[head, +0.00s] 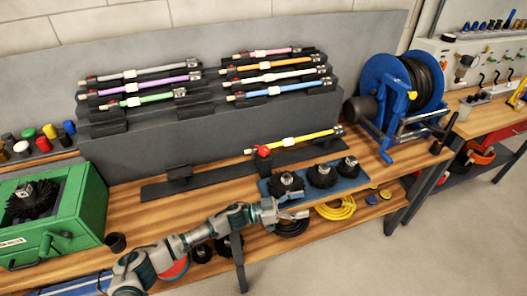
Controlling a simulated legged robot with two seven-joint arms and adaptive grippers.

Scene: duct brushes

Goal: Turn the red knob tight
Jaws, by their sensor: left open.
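A red knob (263,151) sits near the left part of a yellow rod (312,138). The rod lies at a slant over a dark low stand (218,172) on the wooden bench. My left gripper (299,208) is open at the bench's front edge. It is below and a little right of the knob in the picture, clearly apart from it, and nothing shows between its fingers. My right gripper is out of view.
Black round brushes (320,175) on a blue mat stand just behind my left gripper. A grey stepped rack (215,127) holds several coloured rods. A green case (85,205) is at left, a blue hose reel (385,80) at right. A yellow coil (336,209) lies below.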

